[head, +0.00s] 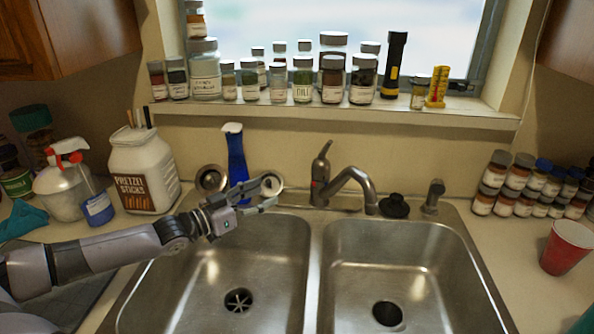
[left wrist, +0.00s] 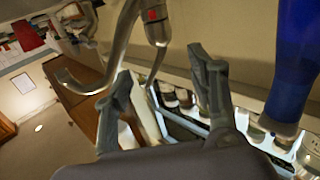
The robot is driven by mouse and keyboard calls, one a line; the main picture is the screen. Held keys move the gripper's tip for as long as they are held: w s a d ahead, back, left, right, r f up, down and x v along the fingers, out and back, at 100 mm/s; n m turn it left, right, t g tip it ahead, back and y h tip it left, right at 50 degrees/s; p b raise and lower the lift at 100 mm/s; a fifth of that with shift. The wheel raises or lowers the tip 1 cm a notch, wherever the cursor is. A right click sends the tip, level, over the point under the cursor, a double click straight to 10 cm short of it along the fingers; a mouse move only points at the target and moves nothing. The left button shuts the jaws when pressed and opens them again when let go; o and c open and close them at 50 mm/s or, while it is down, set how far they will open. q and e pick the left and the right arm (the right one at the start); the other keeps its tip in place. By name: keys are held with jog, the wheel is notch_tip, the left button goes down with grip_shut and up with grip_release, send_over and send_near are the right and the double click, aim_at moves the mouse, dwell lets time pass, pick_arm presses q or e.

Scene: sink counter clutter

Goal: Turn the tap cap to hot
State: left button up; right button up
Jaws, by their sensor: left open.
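The metal tap (head: 319,190) stands at the back of the sink, with its spout curving right over the divider. Its cap (head: 322,160) is on top, with a lever pointing up and a small red mark low on the body. In the left wrist view the tap (left wrist: 155,25) shows beyond the fingers, with the red mark near the top edge. My left gripper (head: 274,195) is open and empty, left of the tap and apart from it. Its two spread fingers (left wrist: 160,88) also show in the left wrist view. My right gripper is not in view.
A blue bottle (head: 236,158) stands close behind my left gripper, and it is at the right in the left wrist view (left wrist: 292,65). A black stopper (head: 394,206) and a sprayer (head: 433,196) are right of the tap. Both sink basins (head: 390,265) look empty.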

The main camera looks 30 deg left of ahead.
pick_arm(q)
send_near(313, 171)
jog(key=p+x, duration=0.1)
jog(key=x, duration=0.8)
jog(key=shift+d+r, duration=0.1)
jog(key=shift+w+d, duration=0.25)
jog(key=shift+w, duration=0.3)
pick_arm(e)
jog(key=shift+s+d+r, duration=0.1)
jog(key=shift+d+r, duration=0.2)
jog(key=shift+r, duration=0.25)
pick_arm(q)
jog(key=c, duration=0.9)
